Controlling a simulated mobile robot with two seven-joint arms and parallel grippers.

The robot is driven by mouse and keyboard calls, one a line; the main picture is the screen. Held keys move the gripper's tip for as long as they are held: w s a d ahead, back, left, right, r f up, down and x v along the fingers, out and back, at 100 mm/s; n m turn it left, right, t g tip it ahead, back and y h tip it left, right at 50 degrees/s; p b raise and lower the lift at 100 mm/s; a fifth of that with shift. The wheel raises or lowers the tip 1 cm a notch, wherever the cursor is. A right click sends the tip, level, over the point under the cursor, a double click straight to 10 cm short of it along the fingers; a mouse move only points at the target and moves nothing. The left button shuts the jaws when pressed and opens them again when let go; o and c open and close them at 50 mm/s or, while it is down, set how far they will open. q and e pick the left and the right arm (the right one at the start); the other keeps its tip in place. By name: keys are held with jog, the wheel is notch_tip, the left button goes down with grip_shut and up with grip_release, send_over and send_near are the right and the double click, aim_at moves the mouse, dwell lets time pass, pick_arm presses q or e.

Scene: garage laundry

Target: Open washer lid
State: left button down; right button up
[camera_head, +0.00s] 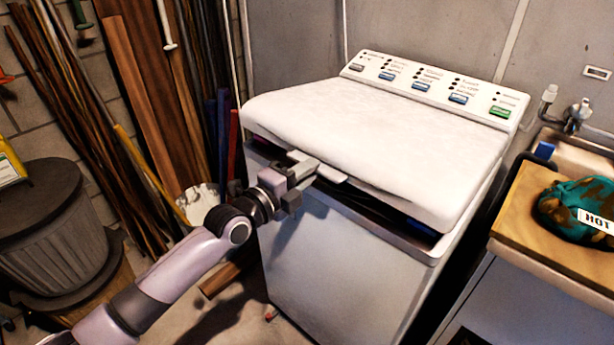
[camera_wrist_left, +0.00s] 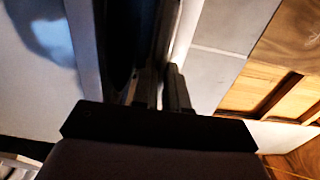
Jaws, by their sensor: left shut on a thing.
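The white washer (camera_head: 330,265) stands against the back wall, with a row of buttons on its rear control panel (camera_head: 435,85). Its white lid (camera_head: 380,140) is tilted slightly up, with a dark gap along the front edge. My left gripper (camera_head: 325,173) is at the front left of that edge, its fingers shut on the lid's rim. In the left wrist view the two fingers (camera_wrist_left: 162,88) are close together at the edge beside the dark gap. My right gripper is in neither view.
A wooden-topped counter (camera_head: 545,225) with a teal and brown cloth (camera_head: 580,207) stands close at the right, near a sink tap (camera_head: 575,115). A grey ribbed bin (camera_head: 50,235) and leaning planks (camera_head: 140,100) crowd the left side.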

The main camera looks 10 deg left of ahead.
pick_arm(q)
jog(key=w+d+r+g+p, duration=0.1)
jog(key=w+r+p, duration=0.1)
jog(key=r, duration=0.8)
jog(key=w+d+r+g+y+p, duration=0.1)
jog(key=w+d+r+p, duration=0.1)
jog(key=r, duration=0.9)
jog(key=shift+w+d+r+y+p, duration=0.2)
jog(key=shift+w+d+y+p, duration=0.1)
jog(key=shift+w, duration=0.15)
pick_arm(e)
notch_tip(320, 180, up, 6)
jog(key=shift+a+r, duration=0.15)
pick_arm(q)
jog(key=c, duration=1.3)
grip_release()
jog(key=shift+o, duration=0.5)
jog(key=shift+w+f, duration=0.1)
jog(key=b+v, duration=0.1)
jog(key=v, duration=0.6)
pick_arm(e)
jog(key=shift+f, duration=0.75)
